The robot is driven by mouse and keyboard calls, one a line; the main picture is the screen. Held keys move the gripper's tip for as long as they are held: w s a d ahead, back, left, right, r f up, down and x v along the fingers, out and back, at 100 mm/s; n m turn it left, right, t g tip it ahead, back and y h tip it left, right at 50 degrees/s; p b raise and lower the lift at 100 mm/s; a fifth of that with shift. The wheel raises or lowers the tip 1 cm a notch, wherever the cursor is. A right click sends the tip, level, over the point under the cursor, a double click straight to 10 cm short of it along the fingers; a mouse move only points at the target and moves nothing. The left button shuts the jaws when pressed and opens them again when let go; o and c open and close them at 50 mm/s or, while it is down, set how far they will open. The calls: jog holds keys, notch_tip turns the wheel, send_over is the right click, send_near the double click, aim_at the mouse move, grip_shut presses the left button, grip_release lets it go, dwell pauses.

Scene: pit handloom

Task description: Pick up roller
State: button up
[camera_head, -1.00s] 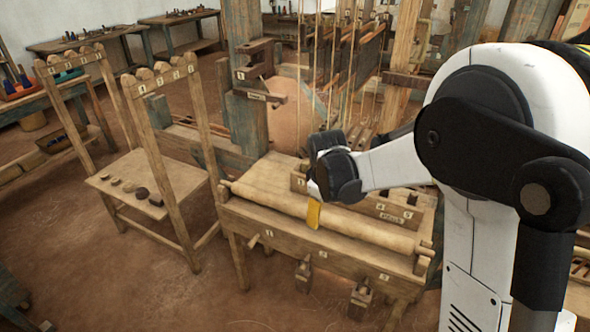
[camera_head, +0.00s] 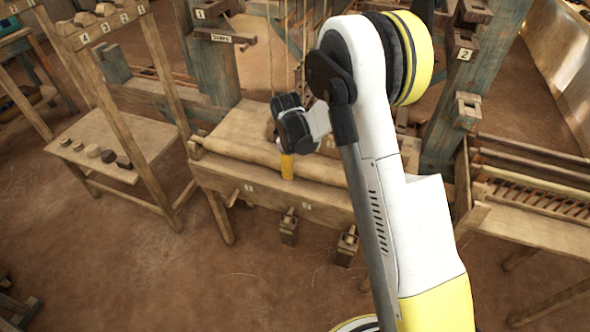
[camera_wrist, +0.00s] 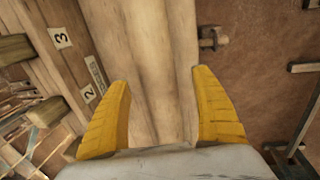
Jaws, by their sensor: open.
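The roller (camera_head: 235,155) is a long pale wooden cylinder lying across the front of a wooden bench. In the wrist view the roller (camera_wrist: 172,45) runs up the picture between two yellow fingers. My gripper (camera_head: 287,167) points down over the roller's middle part in the head view; one yellow finger shows at the roller's front side. In the wrist view my gripper (camera_wrist: 162,76) is open, with one finger on each side of the roller. I cannot tell whether either finger touches it. My arm hides the roller's right end in the head view.
The bench frame (camera_head: 265,195) carries number labels, and wooden blocks (camera_head: 289,228) hang below its front. A side table (camera_head: 118,148) with several small round pieces stands left. Loom posts (camera_head: 212,60) rise behind. Another slatted frame (camera_head: 530,185) stands right. The floor in front is clear.

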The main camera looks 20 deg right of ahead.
aim_at(294, 162)
jog(key=f, duration=0.1)
jog(key=f+b, duration=0.1)
jog(key=f, duration=0.1)
jog(key=shift+w+d, duration=0.2)
jog(key=shift+w, duration=0.2)
jog(key=shift+r, duration=0.1)
jog(key=c, duration=1.5)
